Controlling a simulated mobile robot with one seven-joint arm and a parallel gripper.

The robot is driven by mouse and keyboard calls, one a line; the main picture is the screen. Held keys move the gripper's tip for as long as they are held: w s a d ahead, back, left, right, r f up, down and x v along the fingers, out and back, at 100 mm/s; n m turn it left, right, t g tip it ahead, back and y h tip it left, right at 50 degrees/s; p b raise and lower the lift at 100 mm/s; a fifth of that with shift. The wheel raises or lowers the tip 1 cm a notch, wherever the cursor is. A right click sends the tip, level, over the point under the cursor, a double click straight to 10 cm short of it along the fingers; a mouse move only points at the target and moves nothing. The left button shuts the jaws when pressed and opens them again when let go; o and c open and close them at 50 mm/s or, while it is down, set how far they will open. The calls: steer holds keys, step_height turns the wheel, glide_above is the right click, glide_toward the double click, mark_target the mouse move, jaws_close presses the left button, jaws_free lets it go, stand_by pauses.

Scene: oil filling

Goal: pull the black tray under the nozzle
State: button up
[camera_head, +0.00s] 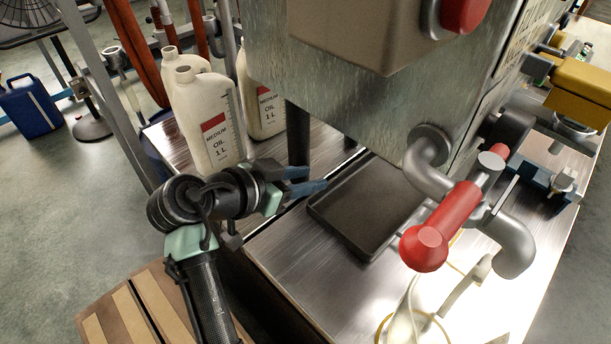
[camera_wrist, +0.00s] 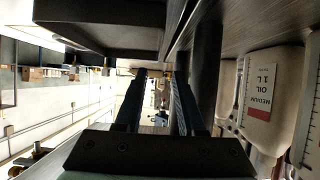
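The black tray (camera_head: 360,210) lies flat on the metal table, below the machine and left of the nozzle pipe. The bent grey pipe (camera_head: 514,250) with a red handle (camera_head: 440,228) sticks out over the table. My gripper (camera_head: 316,178) is at the tray's left end, its two blue fingers pointing towards the tray's back left corner. In the wrist view the fingers (camera_wrist: 160,75) stand apart with nothing clearly between them. A dark shape at the upper left there looks like the tray (camera_wrist: 105,38). Whether a finger touches the tray cannot be told.
White oil bottles (camera_head: 208,120) stand on the table behind my gripper; one shows close on the right in the wrist view (camera_wrist: 270,100). A dark post (camera_head: 297,135) stands just behind the fingers. A yellow cable (camera_head: 385,325) lies at the front.

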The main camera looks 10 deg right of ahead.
mark_target(347, 170)
steer(key=shift+d+f, duration=0.1)
steer(key=shift+d, duration=0.05)
steer(key=b+x, duration=0.1)
steer(key=x, duration=1.1)
steer(key=shift+w+d+f+b, duration=0.2)
steer(key=shift+d+b, duration=0.05)
steer(key=shift+b, duration=0.1)
jaws_close()
stand_by(0.8)
